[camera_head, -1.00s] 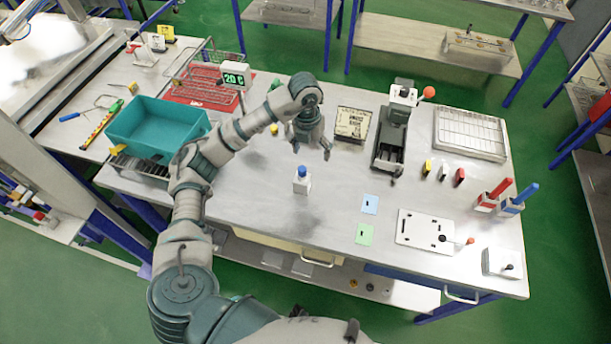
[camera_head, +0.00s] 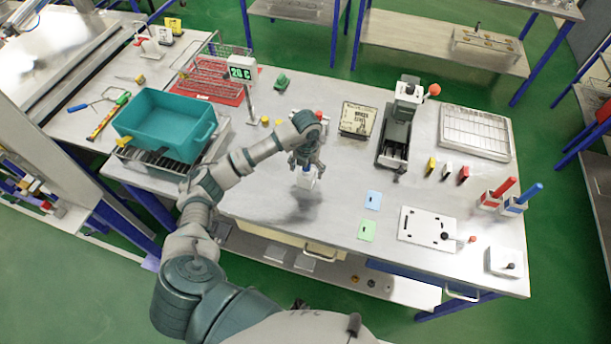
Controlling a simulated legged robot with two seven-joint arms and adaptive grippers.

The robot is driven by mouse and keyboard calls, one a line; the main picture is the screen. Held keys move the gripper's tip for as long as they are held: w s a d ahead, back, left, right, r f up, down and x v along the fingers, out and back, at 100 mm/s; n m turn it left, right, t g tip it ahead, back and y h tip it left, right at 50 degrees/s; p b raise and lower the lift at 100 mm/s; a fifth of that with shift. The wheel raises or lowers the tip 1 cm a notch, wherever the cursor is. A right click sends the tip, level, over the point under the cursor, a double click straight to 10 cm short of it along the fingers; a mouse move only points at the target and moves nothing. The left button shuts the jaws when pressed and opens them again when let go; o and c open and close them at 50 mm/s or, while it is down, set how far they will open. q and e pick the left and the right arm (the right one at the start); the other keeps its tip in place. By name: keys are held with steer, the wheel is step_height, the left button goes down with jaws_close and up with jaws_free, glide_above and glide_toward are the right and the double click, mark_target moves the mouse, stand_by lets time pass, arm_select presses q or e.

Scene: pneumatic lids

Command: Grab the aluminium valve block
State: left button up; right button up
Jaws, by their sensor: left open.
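A small silver-grey block (camera_head: 305,181) with a blue top, which looks like the aluminium valve block, stands upright on the metal workbench (camera_head: 270,205). My left gripper (camera_head: 307,167) is pointed down right at this block, its open fingers around or just in front of the blue top. The fingers hide part of the top, and I cannot tell whether they touch it. My right gripper does not show.
A teal bin (camera_head: 165,125) stands to the left on the bench. Blue (camera_head: 373,200) and green (camera_head: 367,230) cards and a white plate (camera_head: 427,227) lie to the right. A dark machine (camera_head: 395,135) and a wire tray (camera_head: 475,133) stand farther back.

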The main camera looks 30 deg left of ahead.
arm_select(q)
steer(key=shift+d+f, duration=0.1)
steer(key=shift+f, duration=1.35)
jaws_close()
steer(key=shift+r, duration=0.1)
